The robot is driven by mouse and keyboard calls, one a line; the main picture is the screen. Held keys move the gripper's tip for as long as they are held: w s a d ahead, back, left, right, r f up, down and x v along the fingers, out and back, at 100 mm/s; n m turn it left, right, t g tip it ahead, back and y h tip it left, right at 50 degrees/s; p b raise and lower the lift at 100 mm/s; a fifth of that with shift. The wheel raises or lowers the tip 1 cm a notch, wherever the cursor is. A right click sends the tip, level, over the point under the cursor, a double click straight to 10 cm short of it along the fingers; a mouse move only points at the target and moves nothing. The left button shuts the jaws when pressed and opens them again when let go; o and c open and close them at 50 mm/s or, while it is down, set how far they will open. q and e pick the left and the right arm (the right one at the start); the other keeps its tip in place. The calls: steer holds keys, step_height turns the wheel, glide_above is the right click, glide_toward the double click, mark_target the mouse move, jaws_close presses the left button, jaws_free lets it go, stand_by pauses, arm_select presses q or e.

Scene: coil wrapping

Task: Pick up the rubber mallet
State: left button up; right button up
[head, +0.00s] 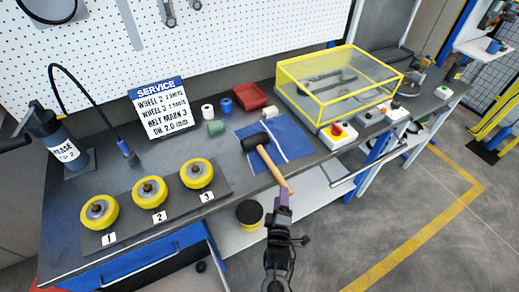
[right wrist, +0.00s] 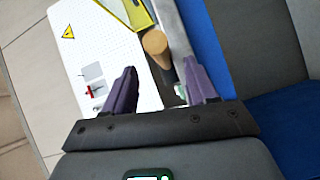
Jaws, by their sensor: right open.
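The rubber mallet lies on a blue mat (head: 296,138) on the bench, with its black head (head: 257,140) towards the back left. Its wooden handle (head: 272,168) points to the front right and its end sticks out past the bench edge. My right gripper (head: 283,196) has purple fingers and is at the handle's end in the head view. In the right wrist view, the round handle end (right wrist: 155,43) shows between and just beyond the open fingertips (right wrist: 160,70). Contact with the handle cannot be told. My left gripper is not in view.
Three yellow wheels (head: 149,192) stand on a dark plate at the left. A yellow-framed clear box (head: 340,85) and a red-button box (head: 338,135) are right of the mat. A red tray (head: 249,97) is behind it. Open floor lies in front of the bench.

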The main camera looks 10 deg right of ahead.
steer(key=x, duration=0.4)
steer(key=shift+w+d+f+b, duration=0.1)
steer(key=shift+w+b, duration=0.2)
steer(key=shift+c, duration=0.2)
jaws_close()
steer(key=shift+r, duration=0.2)
